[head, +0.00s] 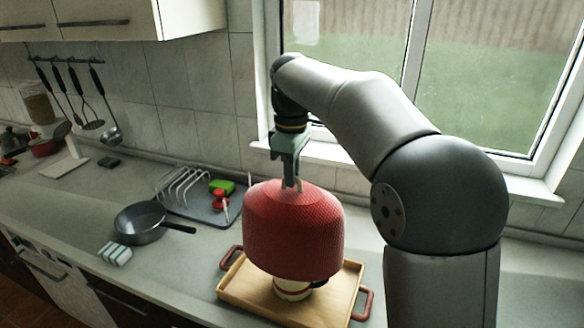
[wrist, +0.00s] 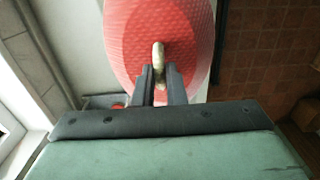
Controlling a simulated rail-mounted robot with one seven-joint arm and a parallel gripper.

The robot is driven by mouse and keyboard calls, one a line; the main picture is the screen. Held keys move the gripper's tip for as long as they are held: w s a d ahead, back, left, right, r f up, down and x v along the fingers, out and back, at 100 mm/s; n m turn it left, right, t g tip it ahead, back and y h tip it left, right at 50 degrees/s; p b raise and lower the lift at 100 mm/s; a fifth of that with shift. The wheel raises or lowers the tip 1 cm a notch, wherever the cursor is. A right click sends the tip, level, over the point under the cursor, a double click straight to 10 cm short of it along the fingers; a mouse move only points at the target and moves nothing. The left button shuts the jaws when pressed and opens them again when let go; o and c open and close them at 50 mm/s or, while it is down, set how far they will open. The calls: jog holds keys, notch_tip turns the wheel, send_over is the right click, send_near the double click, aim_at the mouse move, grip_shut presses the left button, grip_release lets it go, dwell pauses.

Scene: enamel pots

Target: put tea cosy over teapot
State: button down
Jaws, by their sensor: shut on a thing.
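The red tea cosy (head: 293,232) hangs upright from my gripper (head: 291,186) in the head view. My gripper is shut on the loop at the cosy's top. In the wrist view the cosy (wrist: 188,28) fills the top middle, with its pale loop (wrist: 158,60) between the fingertips (wrist: 159,76). The teapot (head: 293,290) is cream-coloured with a dark base or band; only its lower part shows beneath the cosy's rim. The cosy hides the rest of it. I cannot tell how far down over the teapot the cosy sits.
The teapot stands on a wooden tray (head: 240,283) with red handles. The window and wall are close behind. Counter between pan and tray is clear.

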aim_at(292, 198)
jog(key=shift+f+b, duration=4.15)
jog(key=shift+f, duration=2.8)
jog(key=c, duration=0.9)
grip_release()
notch_tip(292, 198, up, 7)
jog(key=p, duration=0.7)
